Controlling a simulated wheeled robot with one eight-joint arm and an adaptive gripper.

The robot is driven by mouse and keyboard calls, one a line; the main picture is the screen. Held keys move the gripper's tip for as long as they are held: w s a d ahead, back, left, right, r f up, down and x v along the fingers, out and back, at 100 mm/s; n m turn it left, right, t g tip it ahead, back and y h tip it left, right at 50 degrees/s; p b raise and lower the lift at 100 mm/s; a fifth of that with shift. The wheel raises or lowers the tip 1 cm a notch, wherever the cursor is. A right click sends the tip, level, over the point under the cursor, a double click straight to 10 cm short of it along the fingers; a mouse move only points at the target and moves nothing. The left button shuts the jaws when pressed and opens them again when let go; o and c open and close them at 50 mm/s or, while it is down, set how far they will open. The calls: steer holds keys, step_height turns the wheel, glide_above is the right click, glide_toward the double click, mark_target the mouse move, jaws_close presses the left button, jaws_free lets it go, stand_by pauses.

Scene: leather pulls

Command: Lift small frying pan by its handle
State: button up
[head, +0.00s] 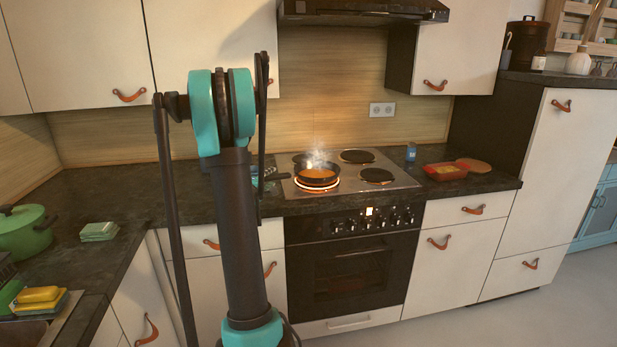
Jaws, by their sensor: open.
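The small frying pan (318,171) is dark, with orange-brown contents and steam rising from it. It sits level on the glowing front left burner of the stovetop. A short dark piece at its left, near the edge of the cooktop, looks like its handle, though it is small and hard to make out. My gripper (267,180) is only partly in view, behind my own arm and just left of the pan, near that handle. It is open. I cannot tell whether it touches the handle.
The stovetop (404,180) has other bare burners. A red tray (445,171) and a round wooden board (474,165) lie right of it, with a blue can (411,152) behind. A green pot (25,232) and green stacked items (99,231) stand left. The range hood (362,12) hangs above.

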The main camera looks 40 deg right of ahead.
steer(key=x, duration=0.5)
steer(key=shift+a+f, duration=0.15)
steer(key=shift+f, duration=0.1)
jaws_close()
